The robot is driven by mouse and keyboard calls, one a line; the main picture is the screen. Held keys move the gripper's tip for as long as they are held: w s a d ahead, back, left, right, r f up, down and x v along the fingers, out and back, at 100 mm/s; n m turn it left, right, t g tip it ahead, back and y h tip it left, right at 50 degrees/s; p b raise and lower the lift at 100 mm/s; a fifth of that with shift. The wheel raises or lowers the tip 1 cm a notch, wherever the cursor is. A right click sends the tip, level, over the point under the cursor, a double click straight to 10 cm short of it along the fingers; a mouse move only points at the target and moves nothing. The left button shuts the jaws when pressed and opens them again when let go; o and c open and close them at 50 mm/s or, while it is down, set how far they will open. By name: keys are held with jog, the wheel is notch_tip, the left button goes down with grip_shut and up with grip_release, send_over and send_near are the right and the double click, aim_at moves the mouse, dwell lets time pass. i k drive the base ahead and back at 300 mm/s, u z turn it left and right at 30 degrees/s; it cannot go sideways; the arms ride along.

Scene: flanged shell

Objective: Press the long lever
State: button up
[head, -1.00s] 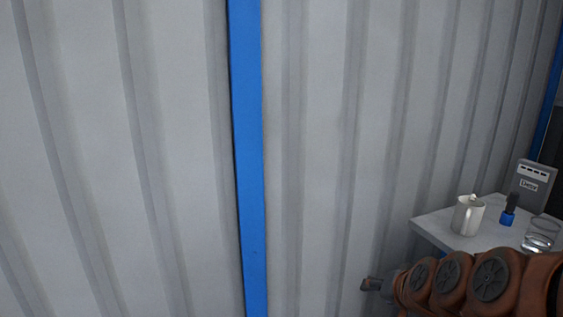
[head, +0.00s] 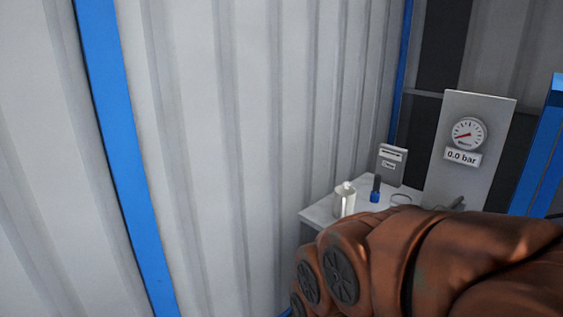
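A short dark grey bar (head: 457,203) sticks up at the foot of the grey gauge panel (head: 478,110), just above my arm. It may be part of a lever, but its lower end is hidden behind my arm. I cannot make out a whole long lever. The panel carries a round gauge (head: 468,134) with a red needle and a "0.0 bar" label (head: 462,157). My copper-coloured arm fills the lower right of the head view. My gripper is not in view.
A light table (head: 318,213) stands against the corrugated wall, partly behind my arm. On it are a white mug-like vessel (head: 344,202), a blue-and-black item (head: 375,190), a clear round dish (head: 401,199) and a grey box (head: 391,165). A blue post (head: 540,150) stands at right.

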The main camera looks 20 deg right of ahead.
aim_at(452, 206)
jog(key=z, duration=1.75)
jog(key=k, duration=0.65)
jog(key=u, duration=0.6)
jog(key=i, duration=1.7)
jog(key=u, duration=0.05)
